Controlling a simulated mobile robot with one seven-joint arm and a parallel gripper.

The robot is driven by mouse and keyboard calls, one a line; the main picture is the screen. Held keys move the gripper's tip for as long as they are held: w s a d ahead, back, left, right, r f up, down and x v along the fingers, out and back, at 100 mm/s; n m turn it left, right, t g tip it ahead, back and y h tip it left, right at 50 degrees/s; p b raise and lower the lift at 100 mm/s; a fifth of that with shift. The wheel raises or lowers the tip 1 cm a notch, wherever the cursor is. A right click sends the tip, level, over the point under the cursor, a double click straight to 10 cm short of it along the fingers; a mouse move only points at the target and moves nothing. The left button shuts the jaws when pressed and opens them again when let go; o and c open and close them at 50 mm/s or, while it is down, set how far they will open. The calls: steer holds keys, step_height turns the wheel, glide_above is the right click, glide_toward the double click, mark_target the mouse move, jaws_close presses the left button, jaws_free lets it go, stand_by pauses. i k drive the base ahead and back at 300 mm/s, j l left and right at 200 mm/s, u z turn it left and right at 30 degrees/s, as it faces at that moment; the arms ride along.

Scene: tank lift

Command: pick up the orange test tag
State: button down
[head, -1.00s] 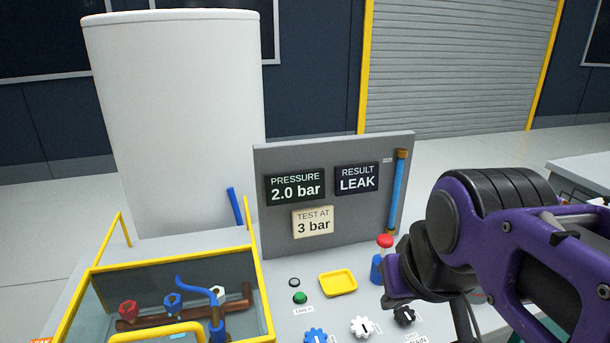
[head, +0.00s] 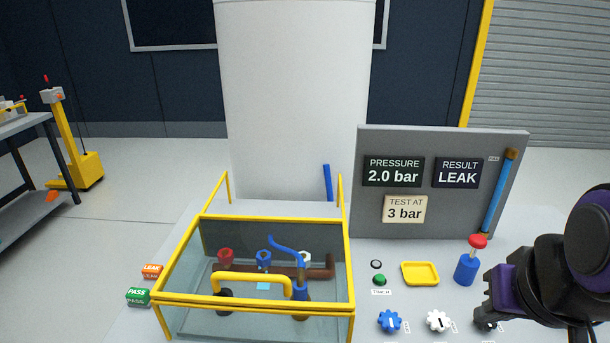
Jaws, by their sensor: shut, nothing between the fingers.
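The orange test tag (head: 151,271) lies on the bench top left of the yellow-framed tank, and its label reads LEAK. A green tag (head: 138,296) marked PASS lies just in front of it. My gripper (head: 493,306) is at the lower right, at the end of my purple and black arm, near the black knob. It is shut and empty, far to the right of the orange tag. Its fingertips are hard to make out.
The yellow-framed clear tank (head: 192,304) with pipes and valves stands between my gripper and the tags. A yellow tray (head: 420,274), a red-topped blue pump (head: 467,268) and knobs sit right of it. A grey panel (head: 345,246) reads 2.0 bar, LEAK.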

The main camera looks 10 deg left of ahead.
mark_target(150, 272)
steer(key=k+u, duration=0.3)
steer(key=u, duration=1.5)
steer(key=l+z, duration=0.2)
steer(key=z, duration=1.7)
steer(key=j+u, duration=0.1)
steer(key=u, duration=2)
